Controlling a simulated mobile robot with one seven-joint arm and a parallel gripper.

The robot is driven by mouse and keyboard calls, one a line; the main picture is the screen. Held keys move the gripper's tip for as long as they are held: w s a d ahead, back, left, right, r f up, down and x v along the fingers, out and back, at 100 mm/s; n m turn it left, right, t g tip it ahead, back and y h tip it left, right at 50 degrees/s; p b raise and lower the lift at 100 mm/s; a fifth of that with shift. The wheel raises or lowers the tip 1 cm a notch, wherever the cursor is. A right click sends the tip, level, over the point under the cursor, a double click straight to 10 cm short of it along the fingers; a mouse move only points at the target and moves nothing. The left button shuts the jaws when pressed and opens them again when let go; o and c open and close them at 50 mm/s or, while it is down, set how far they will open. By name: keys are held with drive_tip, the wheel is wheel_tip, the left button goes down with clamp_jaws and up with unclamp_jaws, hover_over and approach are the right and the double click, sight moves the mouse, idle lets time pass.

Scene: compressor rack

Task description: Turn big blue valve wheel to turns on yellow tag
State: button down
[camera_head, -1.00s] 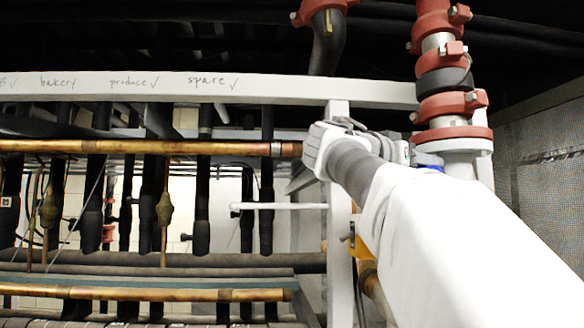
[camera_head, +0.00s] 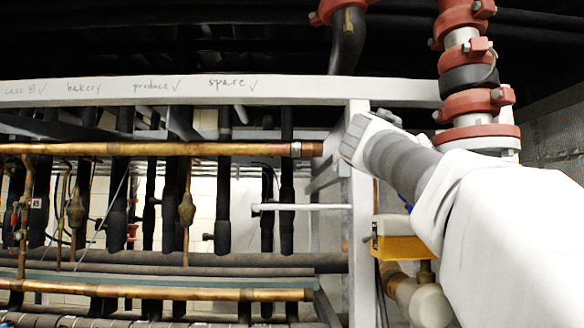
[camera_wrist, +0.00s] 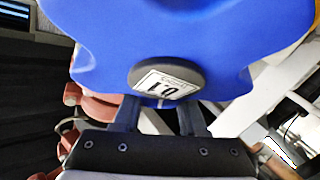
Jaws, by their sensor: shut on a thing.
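The big blue valve wheel (camera_wrist: 150,40) fills the top of the wrist view, with a lobed rim. A dark round cap with a white label (camera_wrist: 163,82) sits at its lower edge; the label reads like "0.1", turned over. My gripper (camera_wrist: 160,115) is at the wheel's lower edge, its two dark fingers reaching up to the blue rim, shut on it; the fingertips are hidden. In the head view only a blue sliver (camera_head: 407,202) shows beside my arm, and my gripper is hidden. No readable yellow tag shows.
A yellow-and-grey fitting (camera_head: 405,242) is beside the white rack post (camera_head: 361,200). Red-clamped pipework (camera_head: 475,105) rises at the right. Copper pipes (camera_head: 150,149) and black lines fill the rack at left. Mesh (camera_head: 560,140) stands at far right.

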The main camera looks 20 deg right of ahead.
drive_tip(key=w+a+f+n+y+p, duration=0.1)
drive_tip(key=a+f+n+y+p, duration=0.2)
drive_tip(key=n+p, duration=0.45)
drive_tip(key=w+a+f+n+y+p, duration=0.1)
drive_tip(key=a+f+n+y+p, duration=0.15)
drive_tip(key=n+y+p, duration=0.55)
drive_tip(key=s+d+f+n+g+h, duration=0.1)
drive_tip(key=s+n+g, duration=0.4)
drive_tip(key=n, duration=0.5)
drive_tip(key=s+d+f+n+g+h, duration=0.1)
drive_tip(key=s+d+n+g+h, duration=0.1)
drive_tip(key=s+n+g, duration=0.4)
drive_tip(key=n+g+h+b, duration=0.1)
drive_tip(key=n, duration=0.4)
idle(0.5)
